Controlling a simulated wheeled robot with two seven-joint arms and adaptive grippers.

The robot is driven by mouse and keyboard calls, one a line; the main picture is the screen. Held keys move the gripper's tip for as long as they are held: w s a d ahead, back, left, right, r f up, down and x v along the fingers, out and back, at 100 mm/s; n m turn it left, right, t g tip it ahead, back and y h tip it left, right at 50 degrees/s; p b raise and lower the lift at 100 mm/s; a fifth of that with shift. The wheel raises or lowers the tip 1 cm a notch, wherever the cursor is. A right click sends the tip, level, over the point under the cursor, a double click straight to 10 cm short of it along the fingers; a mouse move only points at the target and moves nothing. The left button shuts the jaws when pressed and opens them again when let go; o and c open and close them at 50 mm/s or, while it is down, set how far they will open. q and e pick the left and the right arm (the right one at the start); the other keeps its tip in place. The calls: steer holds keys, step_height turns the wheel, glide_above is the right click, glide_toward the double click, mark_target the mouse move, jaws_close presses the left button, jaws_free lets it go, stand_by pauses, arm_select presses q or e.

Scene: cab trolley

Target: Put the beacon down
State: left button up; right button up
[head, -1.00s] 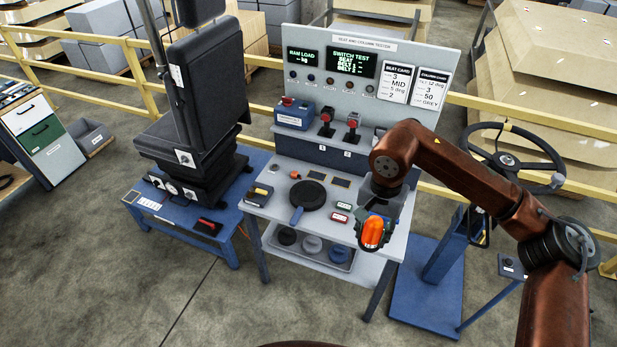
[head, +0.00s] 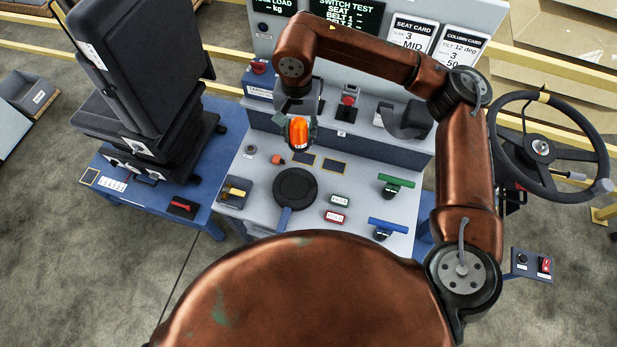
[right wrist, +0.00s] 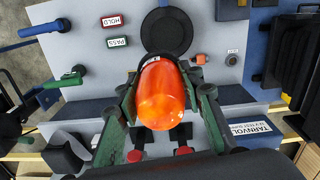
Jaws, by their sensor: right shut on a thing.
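The orange beacon (head: 299,133) is held by my right gripper (head: 298,143) above the back part of the grey bench top (head: 250,217). In the right wrist view the beacon (right wrist: 162,95) lies between the two green-grey fingers of the gripper (right wrist: 163,100), which are closed on its sides. Below it on the bench are a round black pad (head: 295,188) and two dark rectangular patches (head: 319,163). The beacon's underside is hidden. My left gripper is not in view.
A small orange-topped knob (head: 277,159), the PASS and HOLD blocks (head: 336,217), a green-handled tool (head: 396,181) and a blue-handled tool (head: 388,226) stand on the bench. The red-knobbed lever (head: 348,97) stands behind. A steering wheel (head: 548,148) is at right, a black seat (head: 140,55) at left.

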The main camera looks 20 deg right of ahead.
steer(key=s+d+f+m+p, duration=0.1)
steer(key=s+d+f+m, duration=0.1)
steer(key=d+f, duration=0.45)
steer(key=m+p, duration=0.4)
glide_above(362, 196)
step_height(362, 196, down, 20)
steer(key=shift+s+r, duration=0.1)
steer(key=shift+f, duration=0.6)
step_height(362, 196, down, 3)
steer(key=shift+p, duration=0.4)
steer(key=shift+f, duration=0.3)
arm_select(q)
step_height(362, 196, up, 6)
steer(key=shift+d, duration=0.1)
